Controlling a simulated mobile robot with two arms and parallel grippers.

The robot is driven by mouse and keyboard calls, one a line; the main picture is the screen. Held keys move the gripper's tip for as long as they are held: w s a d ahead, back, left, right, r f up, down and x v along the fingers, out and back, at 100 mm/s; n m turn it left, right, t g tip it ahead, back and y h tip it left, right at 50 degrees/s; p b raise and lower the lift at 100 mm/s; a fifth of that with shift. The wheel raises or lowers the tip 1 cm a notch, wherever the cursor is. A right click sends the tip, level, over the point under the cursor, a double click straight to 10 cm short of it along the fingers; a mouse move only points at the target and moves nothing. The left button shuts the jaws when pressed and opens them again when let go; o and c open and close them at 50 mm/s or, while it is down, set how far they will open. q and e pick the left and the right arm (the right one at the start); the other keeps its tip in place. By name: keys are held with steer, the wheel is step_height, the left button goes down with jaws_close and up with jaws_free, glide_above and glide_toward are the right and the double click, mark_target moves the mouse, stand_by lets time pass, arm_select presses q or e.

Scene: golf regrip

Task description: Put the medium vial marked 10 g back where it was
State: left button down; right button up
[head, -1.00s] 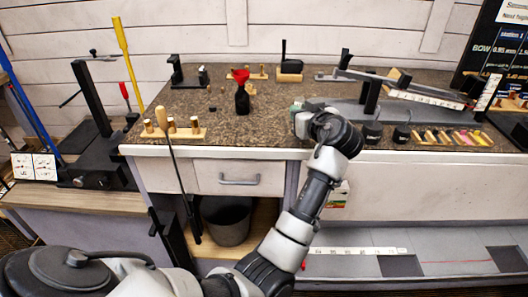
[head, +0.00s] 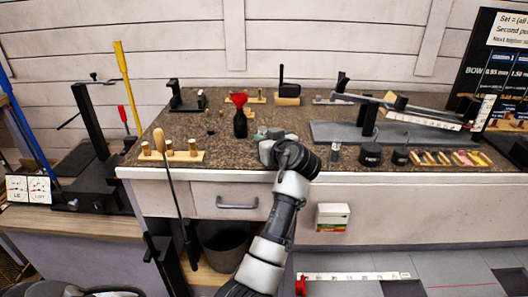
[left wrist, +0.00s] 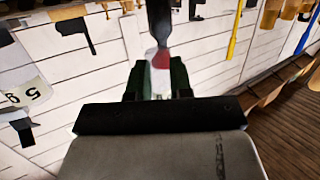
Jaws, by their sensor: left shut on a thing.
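My left gripper (head: 268,148) is above the front of the speckled bench (head: 215,160), right of a black bottle with a red funnel top (head: 240,124). In the left wrist view its dark green fingers (left wrist: 158,82) are shut on a pale, clear-looking thing (left wrist: 158,92). It looks like a vial, but no marking on it can be read. Most of it is hidden by the gripper. A small clear vial (head: 335,153) stands on the bench to the right of the gripper; its marking is too small to read. My right gripper is not in view.
Two black round pots (head: 370,155) and a wooden rack with several coloured pieces (head: 448,158) stand at the right front. Behind them is a grey base (head: 335,132) with a beam device.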

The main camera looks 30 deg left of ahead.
arm_select(q)
step_height(320, 180, down, 4)
steer(key=shift+f, duration=0.15)
stand_by(0.3)
steer(key=c, duration=1)
jaws_free()
